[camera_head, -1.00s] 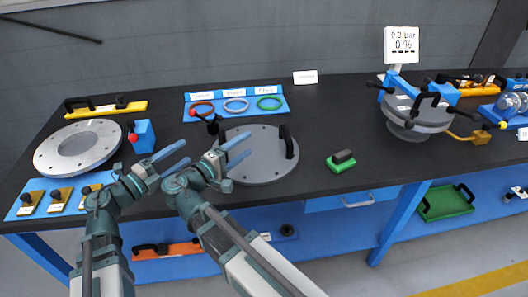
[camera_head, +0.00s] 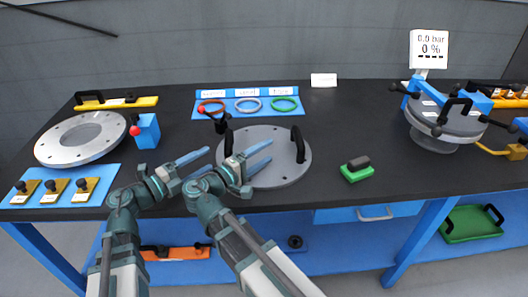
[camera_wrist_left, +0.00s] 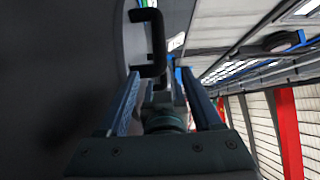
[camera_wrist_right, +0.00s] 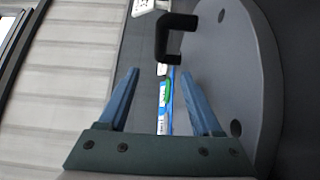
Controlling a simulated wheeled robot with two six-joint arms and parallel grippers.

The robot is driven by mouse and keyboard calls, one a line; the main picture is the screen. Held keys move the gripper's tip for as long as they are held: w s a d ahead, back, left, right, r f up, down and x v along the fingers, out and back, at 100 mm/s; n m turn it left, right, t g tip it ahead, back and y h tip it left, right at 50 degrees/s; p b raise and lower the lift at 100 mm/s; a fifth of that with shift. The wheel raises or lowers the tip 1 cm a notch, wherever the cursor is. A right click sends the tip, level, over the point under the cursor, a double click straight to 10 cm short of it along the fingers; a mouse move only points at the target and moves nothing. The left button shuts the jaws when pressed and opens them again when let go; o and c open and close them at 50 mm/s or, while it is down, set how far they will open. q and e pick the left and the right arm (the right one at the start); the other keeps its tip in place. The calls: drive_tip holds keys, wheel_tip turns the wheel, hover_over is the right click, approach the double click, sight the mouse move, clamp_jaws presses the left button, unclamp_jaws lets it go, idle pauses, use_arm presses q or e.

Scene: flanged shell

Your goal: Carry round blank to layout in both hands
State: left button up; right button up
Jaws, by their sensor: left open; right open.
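The round blank (camera_head: 275,172) is a grey disc with small holes and two upright black handles, lying flat on the black bench. My left gripper (camera_head: 205,158) is open and empty, left of the blank near its left handle (camera_head: 228,141). In the left wrist view a black handle (camera_wrist_left: 150,42) stands ahead of the open fingers (camera_wrist_left: 158,78). My right gripper (camera_head: 268,152) is open, over the blank in the head view, partly covering it. In the right wrist view a handle (camera_wrist_right: 176,36) on the disc (camera_wrist_right: 235,80) shows ahead of the open fingers (camera_wrist_right: 160,75). I cannot tell which place is the layout.
A flanged ring (camera_head: 55,148) lies at the left, near a blue block (camera_head: 147,131) and a blue mat (camera_head: 105,182) with knobbed pieces. A ring board (camera_head: 225,107) is behind the blank. A green-based block (camera_head: 357,174) is to its right. A clamped vessel (camera_head: 432,138) stands farther right.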

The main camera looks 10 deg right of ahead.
sight(295, 134)
use_arm(q)
drive_tip(key=x, duration=1.3)
drive_tip(key=shift+d, duration=0.1)
use_arm(e)
drive_tip(key=x, duration=1.3)
drive_tip(key=shift+d, duration=0.15)
use_arm(q)
clamp_jaws()
use_arm(e)
clamp_jaws()
